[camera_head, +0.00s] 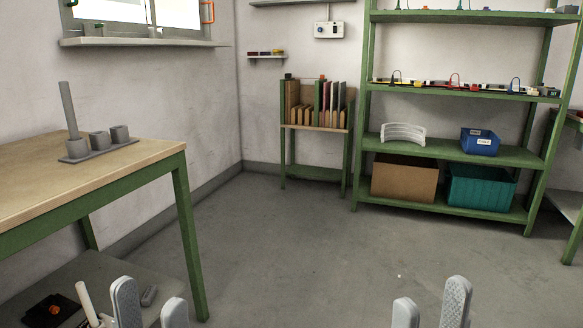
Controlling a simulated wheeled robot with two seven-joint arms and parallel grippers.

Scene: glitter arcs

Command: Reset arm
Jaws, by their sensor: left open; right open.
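My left gripper (150,306) is at the bottom left of the head view, with its two grey fingers pointing up and a gap between them. My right gripper (431,306) is at the bottom right of centre, its two grey fingers also apart. Both grippers are open, and nothing shows between the fingers. Only the finger ends are visible; the rest of both arms is below the picture edge.
A wooden-topped green table (140,157) stands at left, bearing a grey holder (100,146). Its lower shelf (95,275) is near my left gripper. A green shelving unit (445,153) and a small bookstand (317,127) stand at the back. The middle floor (290,240) is clear.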

